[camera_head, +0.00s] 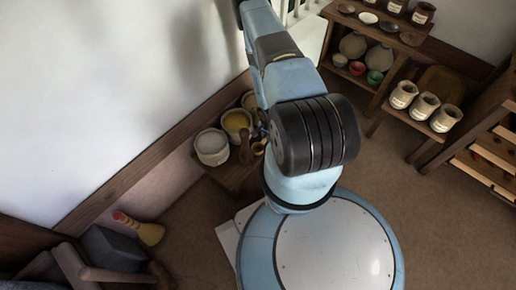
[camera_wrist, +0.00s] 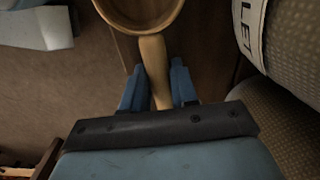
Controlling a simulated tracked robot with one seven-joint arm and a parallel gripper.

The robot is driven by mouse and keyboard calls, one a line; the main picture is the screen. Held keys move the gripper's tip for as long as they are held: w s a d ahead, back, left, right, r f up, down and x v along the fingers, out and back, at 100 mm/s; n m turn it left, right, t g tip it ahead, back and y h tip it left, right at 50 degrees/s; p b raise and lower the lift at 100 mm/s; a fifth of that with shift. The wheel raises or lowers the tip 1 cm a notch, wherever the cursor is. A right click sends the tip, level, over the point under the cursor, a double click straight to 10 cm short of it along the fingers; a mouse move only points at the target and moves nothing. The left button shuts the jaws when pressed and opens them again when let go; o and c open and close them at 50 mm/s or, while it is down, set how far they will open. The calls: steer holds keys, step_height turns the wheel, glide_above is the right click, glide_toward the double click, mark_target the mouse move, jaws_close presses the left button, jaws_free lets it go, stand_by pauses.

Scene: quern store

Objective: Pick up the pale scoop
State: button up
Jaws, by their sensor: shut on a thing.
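The pale scoop, light tan wood with a round bowl (camera_wrist: 140,14) and a straight handle (camera_wrist: 153,62), fills the top middle of the wrist view. My gripper (camera_wrist: 157,90) is shut on its handle, a blue finger on each side. The bowl points away from my gripper, and its far rim is cut off by the picture's top edge. In the head view my arm hides most of my gripper, and I cannot clearly make out the scoop there.
Open pots (camera_head: 212,147) stand on a low wooden bench (camera_head: 232,175) by the wall. A woven sack (camera_wrist: 290,45) with black lettering is close on the right in the wrist view. A shelf (camera_head: 362,82) with dishes and jars stands back right. Brown floor (camera_head: 440,235) is clear at right.

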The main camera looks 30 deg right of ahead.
jaws_close()
